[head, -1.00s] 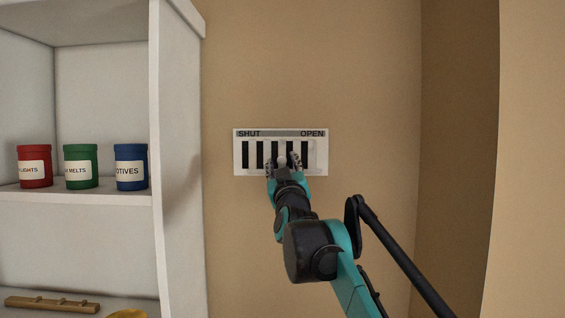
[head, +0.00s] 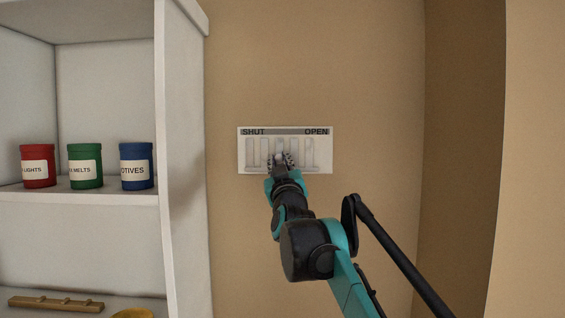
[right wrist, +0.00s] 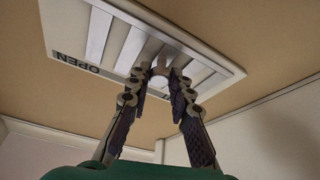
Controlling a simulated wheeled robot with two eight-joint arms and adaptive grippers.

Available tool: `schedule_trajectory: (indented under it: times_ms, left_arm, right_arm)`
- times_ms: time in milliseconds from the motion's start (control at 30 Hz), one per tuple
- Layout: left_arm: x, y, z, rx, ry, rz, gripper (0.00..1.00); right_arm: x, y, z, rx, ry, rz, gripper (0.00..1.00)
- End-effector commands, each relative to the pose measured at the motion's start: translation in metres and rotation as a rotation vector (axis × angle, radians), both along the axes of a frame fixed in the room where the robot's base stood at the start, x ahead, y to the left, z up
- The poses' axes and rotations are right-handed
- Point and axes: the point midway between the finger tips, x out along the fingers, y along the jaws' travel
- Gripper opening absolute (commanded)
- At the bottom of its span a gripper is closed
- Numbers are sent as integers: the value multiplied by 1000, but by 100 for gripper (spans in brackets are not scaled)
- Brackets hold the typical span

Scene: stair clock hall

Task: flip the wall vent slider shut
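The wall vent (head: 285,131) is a white plate on the tan wall, marked SHUT at left and OPEN at right. Its slots look pale, with no dark gaps showing. My right gripper (head: 280,160) is at the vent's face, a little left of its middle. The vent plate (right wrist: 215,60) is seen there from below, with OPEN upside down. My left gripper is not in view.
A white shelf unit (head: 183,150) stands left of the vent. It holds a red jar (head: 38,166), a green jar (head: 85,166) and a blue jar (head: 136,166), with a wooden piece (head: 55,303) lower down. The wall around the vent is bare.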

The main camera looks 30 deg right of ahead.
Motion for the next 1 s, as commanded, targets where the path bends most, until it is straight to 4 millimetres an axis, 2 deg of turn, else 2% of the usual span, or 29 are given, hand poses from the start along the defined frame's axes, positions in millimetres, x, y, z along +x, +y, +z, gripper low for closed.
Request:
schedule_trajectory:
  times_ms: [33, 100, 467, 633, 1000]
  left_arm:
    - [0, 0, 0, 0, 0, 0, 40]
    - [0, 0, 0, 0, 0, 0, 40]
    - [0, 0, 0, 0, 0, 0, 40]
    - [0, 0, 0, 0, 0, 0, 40]
    - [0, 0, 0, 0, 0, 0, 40]
  right_arm:
    - [0, 0, -1, 1, 2, 2, 26]
    - [0, 0, -1, 3, 1, 1, 42]
    - [-3, 0, -2, 3, 0, -1, 42]
    - [-22, 10, -10, 3, 1, 0, 42]
    - [-83, 43, -37, 1, 1, 2, 42]
